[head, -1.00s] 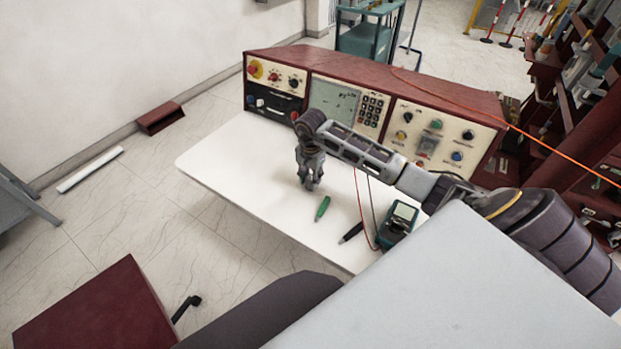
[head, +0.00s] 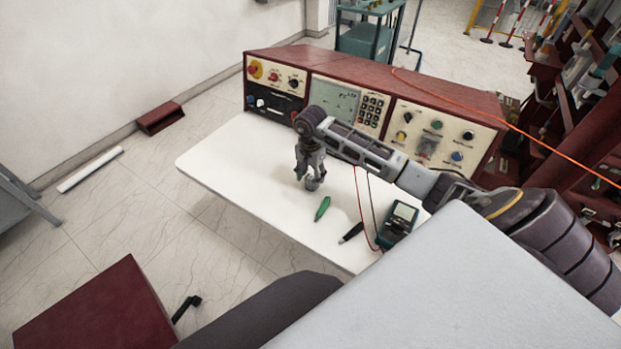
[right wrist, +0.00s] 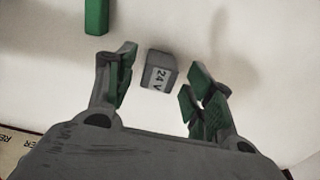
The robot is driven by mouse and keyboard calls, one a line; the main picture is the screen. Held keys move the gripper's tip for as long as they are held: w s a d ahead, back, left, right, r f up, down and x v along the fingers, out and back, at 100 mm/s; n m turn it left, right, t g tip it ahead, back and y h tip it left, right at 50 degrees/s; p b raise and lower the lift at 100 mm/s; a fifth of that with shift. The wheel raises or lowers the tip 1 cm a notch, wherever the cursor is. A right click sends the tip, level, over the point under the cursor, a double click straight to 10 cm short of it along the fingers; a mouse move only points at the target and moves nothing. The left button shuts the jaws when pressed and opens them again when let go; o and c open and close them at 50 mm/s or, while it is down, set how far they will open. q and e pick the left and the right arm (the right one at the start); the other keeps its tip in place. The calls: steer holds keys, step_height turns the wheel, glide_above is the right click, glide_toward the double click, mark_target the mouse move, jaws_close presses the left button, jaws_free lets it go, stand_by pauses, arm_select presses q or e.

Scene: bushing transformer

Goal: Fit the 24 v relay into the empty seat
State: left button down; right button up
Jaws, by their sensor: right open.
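The 24 v relay (right wrist: 159,70) is a small grey block with a "24 V" label. In the right wrist view it lies on the white table between the open fingers of my right gripper (right wrist: 161,88), with a gap on each side. In the head view my right gripper (head: 309,180) points down close over the table, and the relay is hidden or too small to make out there. The panel console (head: 436,137) stands behind the gripper. The empty seat cannot be made out clearly in either view. My left gripper is not in view.
A green tool (head: 322,208) lies just right of my right gripper; its green end shows in the right wrist view (right wrist: 97,16). A black probe (head: 351,232) and a multimeter (head: 398,222) with leads lie farther right. The left part of the white table (head: 230,160) is clear.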

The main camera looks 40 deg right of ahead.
mark_target(310, 177)
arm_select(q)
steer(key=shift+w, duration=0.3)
arm_select(e)
step_height(310, 177, up, 11)
stand_by(0.5)
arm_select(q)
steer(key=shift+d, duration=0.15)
